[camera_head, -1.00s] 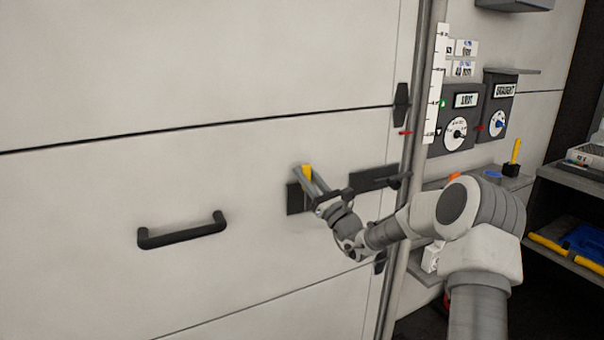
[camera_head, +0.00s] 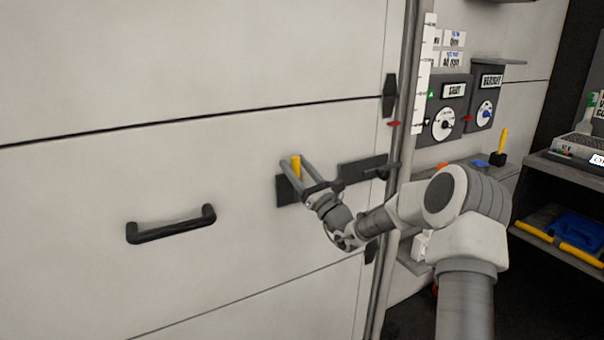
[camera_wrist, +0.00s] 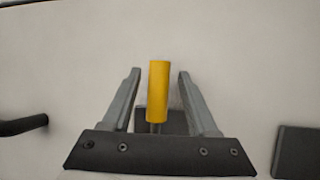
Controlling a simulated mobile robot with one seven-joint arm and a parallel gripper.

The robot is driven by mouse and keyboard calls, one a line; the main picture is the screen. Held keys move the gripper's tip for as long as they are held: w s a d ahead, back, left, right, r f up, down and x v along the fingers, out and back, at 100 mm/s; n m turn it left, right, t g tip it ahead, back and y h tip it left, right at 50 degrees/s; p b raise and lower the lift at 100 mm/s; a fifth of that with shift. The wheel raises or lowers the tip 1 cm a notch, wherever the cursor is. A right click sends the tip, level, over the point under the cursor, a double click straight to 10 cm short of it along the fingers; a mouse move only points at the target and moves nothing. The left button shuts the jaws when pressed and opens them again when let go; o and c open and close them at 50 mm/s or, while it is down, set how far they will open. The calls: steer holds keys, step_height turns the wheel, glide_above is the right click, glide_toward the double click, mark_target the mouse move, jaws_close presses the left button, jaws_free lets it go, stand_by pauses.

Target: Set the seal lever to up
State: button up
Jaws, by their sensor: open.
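The seal lever (camera_head: 296,167) has a yellow cylindrical grip and stands out from a dark plate (camera_head: 284,192) on the pale panel. In the wrist view the yellow grip (camera_wrist: 158,90) points up in the picture, with a short metal stem below it. My gripper (camera_head: 297,164) is open, one finger on each side of the grip. The wrist view shows my gripper (camera_wrist: 159,76) with a visible gap between the grip and each finger. My gripper's palm hides part of the plate and the lever's base.
A black handle (camera_head: 172,228) is on the panel to the left. A dark latch bar (camera_head: 362,169) lies right of the lever, near a vertical pole (camera_head: 398,150). Control boxes with dials (camera_head: 445,122) and a shelf (camera_head: 565,185) are farther right.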

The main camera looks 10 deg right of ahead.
steer(key=p+v, duration=0.1)
steer(key=v, duration=1.6)
steer(key=shift+s+f, duration=0.1)
steer(key=shift+s, duration=0.05)
